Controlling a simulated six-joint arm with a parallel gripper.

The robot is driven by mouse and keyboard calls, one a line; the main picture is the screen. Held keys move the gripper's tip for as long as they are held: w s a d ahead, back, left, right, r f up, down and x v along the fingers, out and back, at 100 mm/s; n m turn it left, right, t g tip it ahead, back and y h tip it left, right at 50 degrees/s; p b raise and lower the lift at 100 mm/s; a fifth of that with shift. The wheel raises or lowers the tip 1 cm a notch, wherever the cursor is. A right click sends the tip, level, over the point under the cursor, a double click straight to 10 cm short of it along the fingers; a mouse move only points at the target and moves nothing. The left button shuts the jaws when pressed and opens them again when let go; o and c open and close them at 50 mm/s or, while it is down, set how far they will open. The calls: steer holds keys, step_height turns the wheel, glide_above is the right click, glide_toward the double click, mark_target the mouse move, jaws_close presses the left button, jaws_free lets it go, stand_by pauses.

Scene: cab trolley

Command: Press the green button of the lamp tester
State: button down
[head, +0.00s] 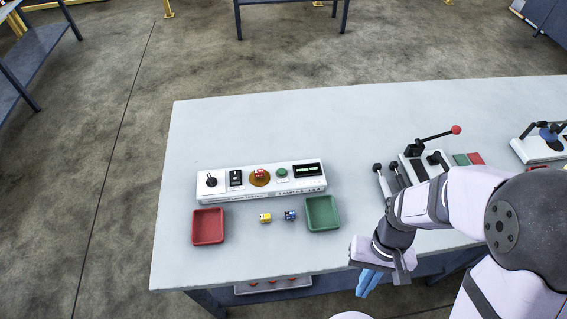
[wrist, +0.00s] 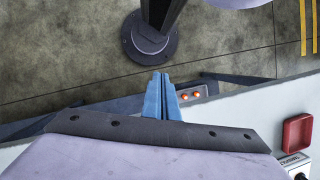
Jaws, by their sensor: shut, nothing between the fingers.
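The lamp tester (head: 262,181) is a long white box on the left part of the table. Its round green button (head: 282,173) sits on the top face, between a red lamp on a yellow-orange disc (head: 259,176) and a dark display with green text (head: 307,170). My gripper (head: 367,284) has blue fingers and is at the table's front edge, to the right of and nearer than the tester. Its fingers are together and empty, and they also show in the wrist view (wrist: 161,80). In the wrist view only a corner of the tester (wrist: 296,165) shows; the green button is out of that view.
A red tray (head: 208,227) and a green tray (head: 323,213) stand in front of the tester, with a small yellow piece (head: 265,217) and a blue piece (head: 290,215) between them. A lever panel (head: 427,163) with a red-knobbed lever stands right, beside my arm. The table behind the tester is clear.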

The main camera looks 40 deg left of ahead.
steer(key=a, duration=0.4)
steer(key=a+m+y+p, duration=0.1)
steer(key=a, duration=0.3)
steer(key=w+a+f+y, duration=0.1)
steer(key=a, duration=0.3)
steer(key=shift+w+m+p, duration=0.1)
steer(key=shift+m+p, duration=0.3)
steer(key=w+a+m+y, duration=0.1)
steer(key=a, duration=0.2)
steer(key=w+a+m+y, duration=0.1)
steer(key=a, duration=0.3)
steer(key=w+a+m, duration=0.1)
steer(key=w+a, duration=0.1)
steer(key=a, duration=0.1)
steer(key=shift+a+y, duration=0.25)
steer(key=shift+y, duration=0.15)
steer(key=w+a+r+m+t+y, duration=0.1)
steer(key=w+a+r+m+y, duration=0.1)
steer(key=w+a+m, duration=0.3)
step_height(320, 180, up, 8)
steer(key=m+t+y, duration=0.3)
steer(key=m, duration=0.2)
glide_above(285, 173)
steer(key=shift+f, duration=0.2)
steer(key=shift+f, duration=0.15)
step_height(285, 173, down, 7)
steer(key=b, duration=0.5)
steer(key=shift+f, duration=0.2)
steer(key=shift+f+b, duration=0.55)
steer(key=shift+b, duration=0.35)
